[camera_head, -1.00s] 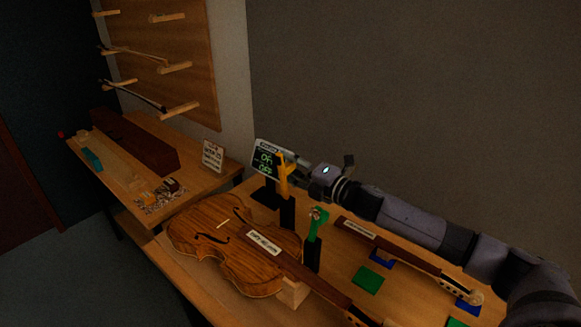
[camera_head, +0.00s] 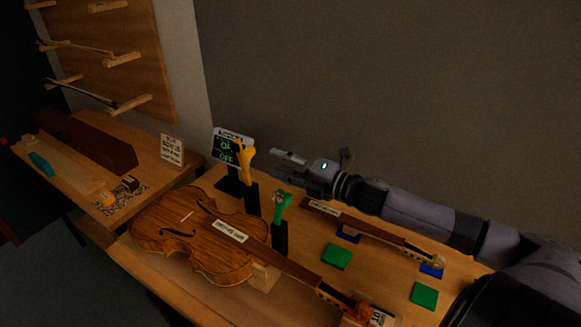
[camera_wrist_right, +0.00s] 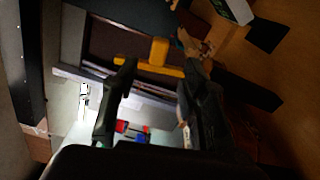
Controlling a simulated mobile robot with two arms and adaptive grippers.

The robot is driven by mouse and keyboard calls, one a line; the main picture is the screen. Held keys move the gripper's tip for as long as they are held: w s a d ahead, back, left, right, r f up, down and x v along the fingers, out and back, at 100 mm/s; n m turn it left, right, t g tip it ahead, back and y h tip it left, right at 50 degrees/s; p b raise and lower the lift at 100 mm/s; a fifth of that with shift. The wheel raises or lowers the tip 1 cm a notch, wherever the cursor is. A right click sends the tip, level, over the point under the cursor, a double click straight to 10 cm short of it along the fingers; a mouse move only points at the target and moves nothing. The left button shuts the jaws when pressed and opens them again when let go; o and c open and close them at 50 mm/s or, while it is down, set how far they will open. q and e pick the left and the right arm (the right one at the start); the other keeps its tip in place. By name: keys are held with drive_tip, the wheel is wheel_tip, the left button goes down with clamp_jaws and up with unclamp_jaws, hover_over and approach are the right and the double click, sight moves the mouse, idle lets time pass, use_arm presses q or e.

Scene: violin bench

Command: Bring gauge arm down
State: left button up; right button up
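A yellow arm (camera_head: 246,160) stands nearly upright on a black post, in front of a small display (camera_head: 233,146) with green lettering that seems to read OFF. A green arm (camera_head: 282,205) stands on a second black post to its right. I cannot tell from a label which one is the gauge arm. My right gripper (camera_head: 281,161) is just right of the yellow arm's top, apart from it, open and empty. In the right wrist view, a yellow T-shaped part (camera_wrist_right: 155,58) shows beyond the spread fingers (camera_wrist_right: 155,85). My left gripper is out of view.
A violin (camera_head: 195,238) lies on the bench left of the posts, its neck reaching front right. A separate neck (camera_head: 370,229) lies on blue blocks at right. Green pads (camera_head: 337,257) lie on the bench. A small sign (camera_head: 172,150) stands on the left table.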

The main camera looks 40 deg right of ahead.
drive_tip(key=shift+v, duration=1.2)
